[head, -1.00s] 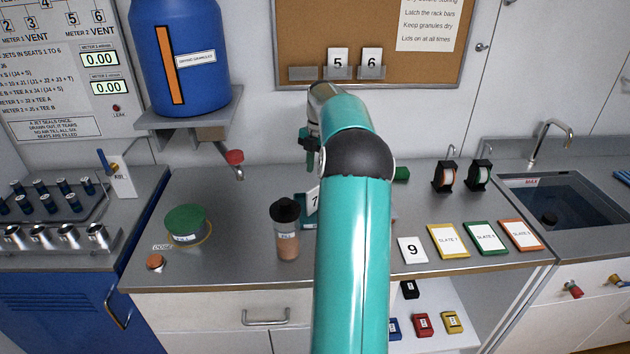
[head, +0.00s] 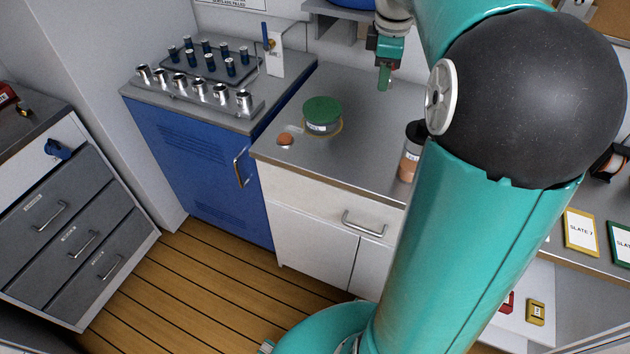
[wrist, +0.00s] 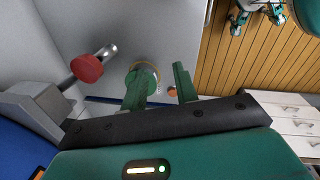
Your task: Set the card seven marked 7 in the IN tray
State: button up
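The card marked 7 and the IN tray do not show in either view now. My arm covers the middle of the counter in the head view. My gripper (head: 385,76) hangs above the back of the counter, under the blue drum. In the wrist view its two green fingers (wrist: 161,84) stand apart with nothing held between them.
A red-handled tap (wrist: 87,68) juts out left of the fingers. A yellow-framed slate (head: 580,232) lies to the right. A rack of metal cups (head: 196,88) stands at left. Wooden floor (head: 225,285) is open.

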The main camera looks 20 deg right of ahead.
jog(key=s+a+r+m+t, duration=0.1)
jog(key=s+a+m, duration=0.25)
jog(key=a, duration=0.45)
jog(key=s+a+m+t, duration=0.1)
jog(key=s+a+m, duration=0.1)
jog(key=s+a, duration=0.35)
jog(key=s+a+f+m+t+y, duration=0.1)
jog(key=s+a+f+m, duration=0.3)
jog(key=s+a, duration=0.5)
jog(key=shift+s+a+f+m+t, duration=0.25)
jog(key=shift+a+f+m+t, duration=0.15)
jog(key=shift+a+m+t, duration=0.4)
jog(key=shift+a, duration=0.1)
